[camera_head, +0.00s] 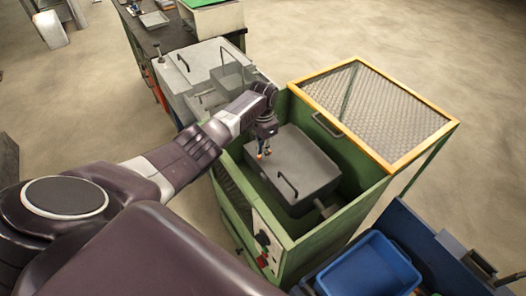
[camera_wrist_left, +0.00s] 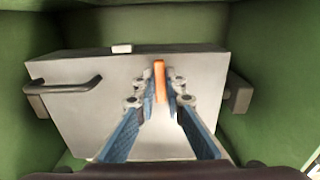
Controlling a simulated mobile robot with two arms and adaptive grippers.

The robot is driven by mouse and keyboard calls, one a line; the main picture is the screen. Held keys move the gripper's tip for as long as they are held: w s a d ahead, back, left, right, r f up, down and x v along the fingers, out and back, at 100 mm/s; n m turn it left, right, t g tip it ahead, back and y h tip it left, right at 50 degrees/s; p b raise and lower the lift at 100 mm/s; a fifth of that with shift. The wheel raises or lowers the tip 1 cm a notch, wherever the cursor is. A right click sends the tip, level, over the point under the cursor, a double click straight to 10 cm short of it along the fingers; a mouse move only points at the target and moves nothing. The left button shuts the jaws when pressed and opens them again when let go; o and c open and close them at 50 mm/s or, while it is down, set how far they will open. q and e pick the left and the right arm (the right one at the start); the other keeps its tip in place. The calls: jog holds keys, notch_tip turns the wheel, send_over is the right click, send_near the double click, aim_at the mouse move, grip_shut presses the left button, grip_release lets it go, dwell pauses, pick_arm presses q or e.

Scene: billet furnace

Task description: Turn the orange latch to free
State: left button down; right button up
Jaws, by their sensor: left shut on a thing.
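The orange latch (camera_wrist_left: 159,78) stands up from the lid of a grey box, between my left gripper's fingertips in the left wrist view. My right gripper is not in view.
The green cabinet (camera_head: 290,244) surrounds the box closely with its walls. A blue bin (camera_head: 368,268) is at the lower right. Open floor lies at the upper right.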

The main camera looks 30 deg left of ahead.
pick_arm(q)
jog(key=shift+w, duration=0.1)
jog(key=c, duration=2)
grip_release()
jog(key=shift+r, duration=0.1)
notch_tip(320, 180, up, 12)
jog(key=shift+f, duration=0.1)
